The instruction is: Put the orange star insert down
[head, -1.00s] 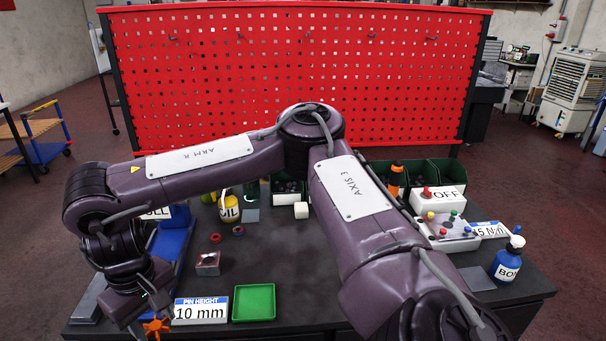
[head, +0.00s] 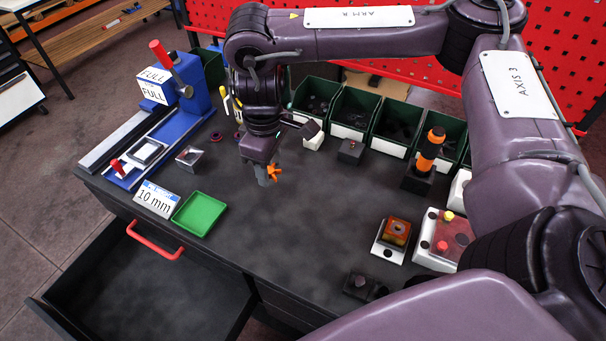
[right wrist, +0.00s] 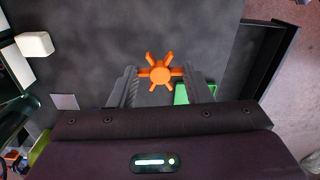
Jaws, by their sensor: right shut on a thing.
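The orange star insert (head: 274,172) is held in my right gripper (head: 268,178), over the middle of the dark table (head: 310,220). In the right wrist view the star insert (right wrist: 160,74) sits between the two grey fingertips of my right gripper (right wrist: 160,80), its points spread toward the camera. The fingers are shut on it. Bare dark table top (right wrist: 190,35) shows beyond it; I cannot tell how high above the table it is. My left gripper is not in view.
A green tray (head: 199,214), a "10 mm" sign (head: 155,198) and a blue press (head: 190,90) are at left. Dark green bins (head: 352,112) line the back. An orange block on a white base (head: 395,238) is at right. A drawer (head: 150,290) stands open in front.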

